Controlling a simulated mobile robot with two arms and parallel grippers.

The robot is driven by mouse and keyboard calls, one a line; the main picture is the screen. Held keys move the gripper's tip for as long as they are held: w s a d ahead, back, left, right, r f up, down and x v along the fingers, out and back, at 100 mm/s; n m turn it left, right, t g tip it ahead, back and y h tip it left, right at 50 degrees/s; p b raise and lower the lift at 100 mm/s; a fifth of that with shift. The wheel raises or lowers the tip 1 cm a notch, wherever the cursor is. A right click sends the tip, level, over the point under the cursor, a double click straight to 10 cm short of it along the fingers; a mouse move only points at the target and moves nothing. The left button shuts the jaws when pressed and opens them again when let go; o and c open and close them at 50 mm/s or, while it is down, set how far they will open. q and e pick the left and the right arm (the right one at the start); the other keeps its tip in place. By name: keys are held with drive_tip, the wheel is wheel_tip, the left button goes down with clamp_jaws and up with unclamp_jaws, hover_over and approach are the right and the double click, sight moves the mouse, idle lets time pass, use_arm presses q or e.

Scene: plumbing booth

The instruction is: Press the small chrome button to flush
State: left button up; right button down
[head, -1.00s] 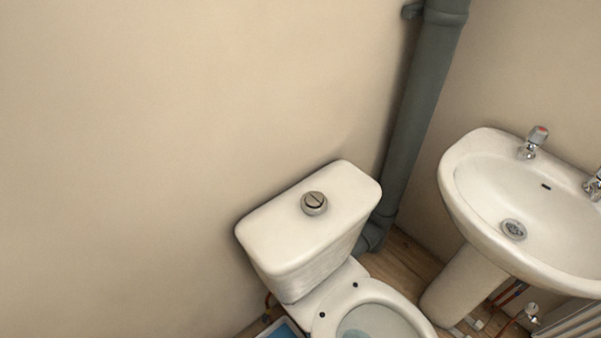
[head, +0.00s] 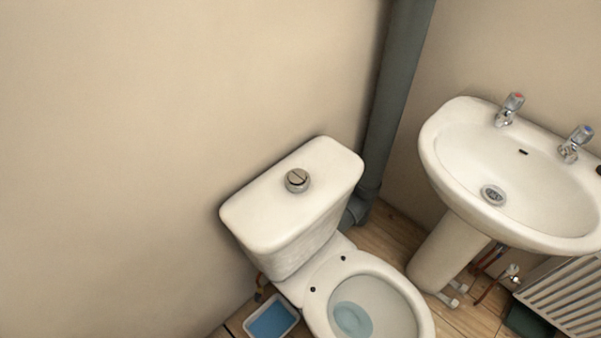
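The small chrome button (head: 297,180) is round with a split line across it. It sits on top of the white cistern lid (head: 325,158) of the toilet, near the middle. The toilet bowl (head: 418,312) is in front of the cistern with its lid up or absent, and bluish water shows inside. Nothing covers the button. Neither of my grippers is in the head view.
A grey soil pipe (head: 396,90) runs up the corner behind the toilet. A white pedestal sink (head: 450,150) with two taps stands to the right, with a radiator (head: 565,295) below right. A tray of blue liquid (head: 271,318) lies on the floor left of the bowl.

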drive_tip(key=shift+a, duration=0.4)
drive_tip(key=shift+s+d, duration=0.2)
drive_tip(key=shift+d, duration=0.2)
idle(0.9)
